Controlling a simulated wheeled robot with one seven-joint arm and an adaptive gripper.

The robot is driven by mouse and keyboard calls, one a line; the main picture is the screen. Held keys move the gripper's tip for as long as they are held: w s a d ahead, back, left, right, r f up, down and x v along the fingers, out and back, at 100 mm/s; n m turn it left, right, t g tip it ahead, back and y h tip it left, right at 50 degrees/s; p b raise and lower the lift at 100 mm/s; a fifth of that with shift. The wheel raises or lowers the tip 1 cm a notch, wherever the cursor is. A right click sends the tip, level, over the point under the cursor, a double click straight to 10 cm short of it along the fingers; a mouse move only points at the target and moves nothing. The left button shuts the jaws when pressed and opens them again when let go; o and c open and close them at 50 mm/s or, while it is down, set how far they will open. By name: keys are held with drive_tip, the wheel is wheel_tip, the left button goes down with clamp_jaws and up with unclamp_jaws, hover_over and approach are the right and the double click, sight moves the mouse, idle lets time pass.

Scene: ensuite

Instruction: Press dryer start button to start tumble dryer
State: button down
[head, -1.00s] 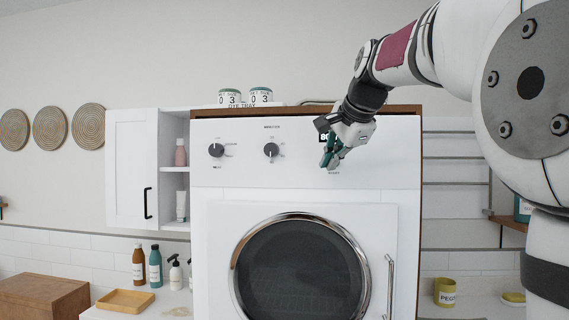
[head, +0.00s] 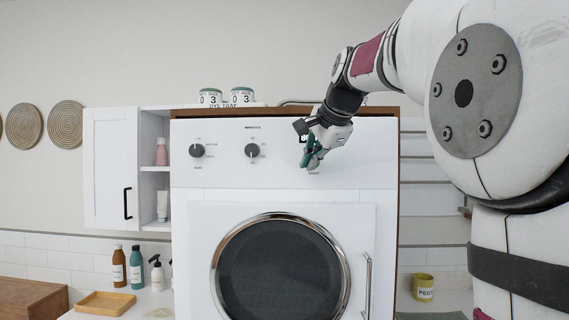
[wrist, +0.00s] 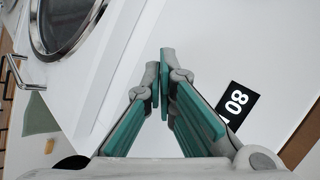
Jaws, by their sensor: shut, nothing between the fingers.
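The white tumble dryer (head: 350,178) stands ahead with its round glass door (head: 280,275) closed. The start button itself is hidden behind the fingers. In the wrist view my fingertips (wrist: 165,85) meet close to the white panel; I cannot tell whether they touch it.
A white cabinet (head: 110,170) and shelves with bottles stand left of the dryer. Brown and teal bottles (head: 137,267) and a wooden tray (head: 105,303) sit on the left counter. A yellow mug (head: 423,287) stands at the right. Two labelled jars (head: 242,96) are on top.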

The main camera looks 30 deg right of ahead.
drive_tip(key=shift+w+d, duration=0.2)
drive_tip(key=shift+w, duration=0.1)
idle(0.4)
drive_tip(key=shift+s+a, duration=0.5)
drive_tip(key=shift+s, duration=0.25)
drive_tip(key=s+a, duration=0.3)
drive_tip(key=s, duration=0.2)
drive_tip(key=shift+a, duration=0.2)
idle(0.3)
idle(0.6)
